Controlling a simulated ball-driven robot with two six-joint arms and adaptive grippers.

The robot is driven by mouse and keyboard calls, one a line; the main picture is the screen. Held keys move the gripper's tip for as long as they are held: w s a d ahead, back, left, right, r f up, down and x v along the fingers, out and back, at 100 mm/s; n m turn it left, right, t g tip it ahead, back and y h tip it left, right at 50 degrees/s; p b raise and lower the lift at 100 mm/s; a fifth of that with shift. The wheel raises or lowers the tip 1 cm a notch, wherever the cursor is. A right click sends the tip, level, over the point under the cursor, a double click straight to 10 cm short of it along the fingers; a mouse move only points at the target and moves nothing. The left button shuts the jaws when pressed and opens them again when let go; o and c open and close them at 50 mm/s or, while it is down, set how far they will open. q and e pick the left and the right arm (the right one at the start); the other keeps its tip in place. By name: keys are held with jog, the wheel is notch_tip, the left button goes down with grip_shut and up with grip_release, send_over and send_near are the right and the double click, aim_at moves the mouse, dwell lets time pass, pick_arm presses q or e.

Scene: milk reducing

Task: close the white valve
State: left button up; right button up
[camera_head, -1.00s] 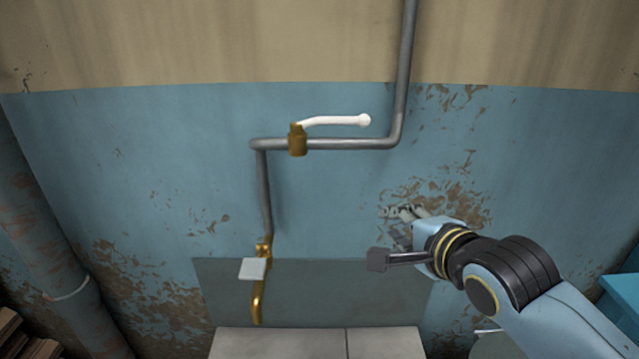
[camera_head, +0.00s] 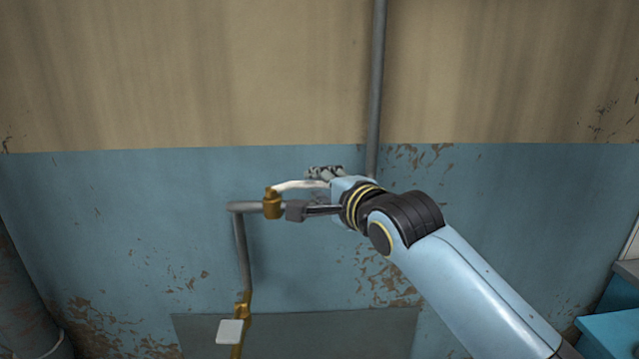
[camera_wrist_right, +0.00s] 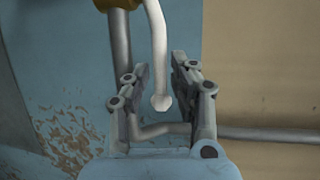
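The white valve handle (camera_head: 290,185) is a curved lever that reaches right from a brass valve body (camera_head: 272,204) on the grey wall pipe. My right gripper (camera_head: 308,191) is at the handle, with one finger above it and one below. Its palm hides the handle's outer end in the head view. In the right wrist view the white handle (camera_wrist_right: 157,40) runs between the two spread fingers of the gripper (camera_wrist_right: 160,65), its rounded end near the palm. Gaps show on both sides, so the gripper is open around the handle. My left gripper is not in view.
A blue object (camera_head: 610,333) stands at the lower right. The wall left of the valve is bare.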

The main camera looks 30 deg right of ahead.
jog(key=shift+w+f, duration=0.1)
jog(key=shift+w, duration=0.25)
grip_shut()
